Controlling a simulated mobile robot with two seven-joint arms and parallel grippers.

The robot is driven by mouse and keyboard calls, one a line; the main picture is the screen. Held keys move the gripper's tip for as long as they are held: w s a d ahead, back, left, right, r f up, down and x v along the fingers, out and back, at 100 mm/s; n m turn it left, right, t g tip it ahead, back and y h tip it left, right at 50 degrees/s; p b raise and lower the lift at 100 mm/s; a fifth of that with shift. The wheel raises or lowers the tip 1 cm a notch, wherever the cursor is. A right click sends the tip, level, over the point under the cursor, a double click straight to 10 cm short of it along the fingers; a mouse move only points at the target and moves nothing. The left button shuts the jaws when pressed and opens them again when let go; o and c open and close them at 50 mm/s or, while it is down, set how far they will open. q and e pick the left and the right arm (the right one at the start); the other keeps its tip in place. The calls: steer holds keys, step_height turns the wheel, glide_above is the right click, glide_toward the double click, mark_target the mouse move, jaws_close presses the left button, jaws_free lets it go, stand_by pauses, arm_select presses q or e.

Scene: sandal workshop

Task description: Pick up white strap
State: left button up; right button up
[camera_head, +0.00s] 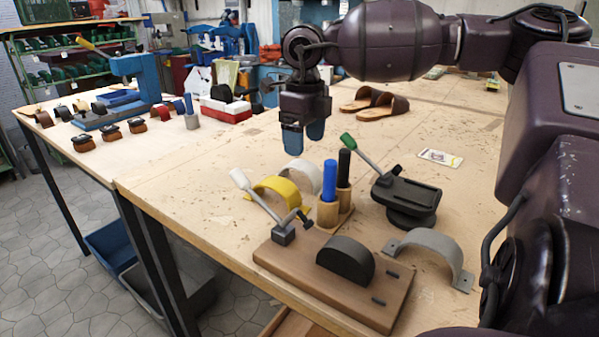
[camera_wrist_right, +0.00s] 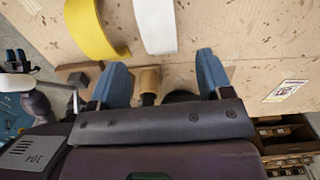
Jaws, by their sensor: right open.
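The white strap (camera_head: 301,172) is a curved band standing arched on the table, just behind the yellow strap (camera_head: 281,188). In the right wrist view the white strap (camera_wrist_right: 155,26) lies ahead of the fingertips, with the yellow strap (camera_wrist_right: 92,30) to its left. My right gripper (camera_head: 303,133) hangs pointing down above the table, beyond and above the white strap, not touching it. My left gripper is not in the head view.
Close to the straps stand a wooden holder with blue (camera_head: 329,181) and black (camera_head: 344,166) handled tools, a wooden jig board (camera_head: 290,262) with levers, a dark swivel stand (camera_head: 410,197) and a grey strap (camera_head: 436,243). Brown sandals (camera_head: 383,106) lie farther back. Table is clear left of the straps.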

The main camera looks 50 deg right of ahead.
mark_target(305, 165)
step_height(305, 165, down, 7)
steer(key=shift+r, duration=0.25)
steer(key=c, duration=1)
step_height(305, 165, up, 20)
stand_by(0.4)
steer(key=shift+s, duration=0.1)
